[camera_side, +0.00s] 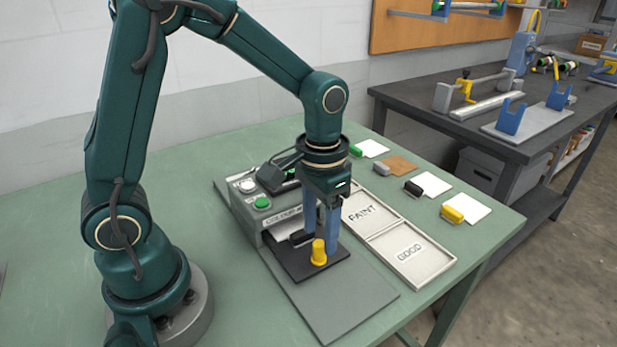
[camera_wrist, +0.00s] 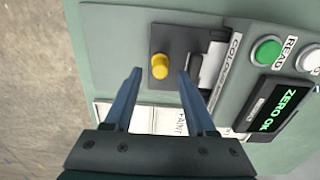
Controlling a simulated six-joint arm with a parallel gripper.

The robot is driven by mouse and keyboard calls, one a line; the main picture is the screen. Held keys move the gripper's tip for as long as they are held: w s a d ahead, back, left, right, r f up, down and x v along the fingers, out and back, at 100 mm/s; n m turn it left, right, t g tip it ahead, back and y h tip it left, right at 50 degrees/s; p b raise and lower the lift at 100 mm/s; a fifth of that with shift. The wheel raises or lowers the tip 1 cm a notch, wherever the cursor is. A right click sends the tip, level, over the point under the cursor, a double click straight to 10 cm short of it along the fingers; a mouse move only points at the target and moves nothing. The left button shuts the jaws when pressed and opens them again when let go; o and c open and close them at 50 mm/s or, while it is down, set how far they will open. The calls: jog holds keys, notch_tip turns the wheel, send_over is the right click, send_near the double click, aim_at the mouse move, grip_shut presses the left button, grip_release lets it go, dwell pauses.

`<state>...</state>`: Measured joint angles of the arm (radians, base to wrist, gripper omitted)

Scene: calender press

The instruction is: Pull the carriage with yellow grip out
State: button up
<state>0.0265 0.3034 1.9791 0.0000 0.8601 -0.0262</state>
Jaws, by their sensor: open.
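The carriage (camera_side: 297,268) is a dark flat plate at the front of the grey press, on its base plate. Its upright yellow grip (camera_side: 318,252) stands near the plate's outer part. In the wrist view the yellow grip (camera_wrist: 160,66) appears between the fingertips, with the dark carriage (camera_wrist: 182,38) around it. My gripper (camera_side: 321,228) points down over the carriage with its two blue fingers apart. In the wrist view my gripper (camera_wrist: 160,72) is open and holds nothing. I cannot tell whether a finger touches the grip.
The press has a green button (camera_side: 262,203), a white button (camera_side: 247,186) and a display (camera_wrist: 283,108) reading "ZERO OK". Trays marked FAINT (camera_side: 362,214) and GOOD (camera_side: 409,253) lie to the right. Several coloured rollers with cards lie behind. The bench's front left is clear.

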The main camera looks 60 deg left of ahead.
aim_at(320, 243)
jog(key=shift+f, duration=1.75)
grip_shut()
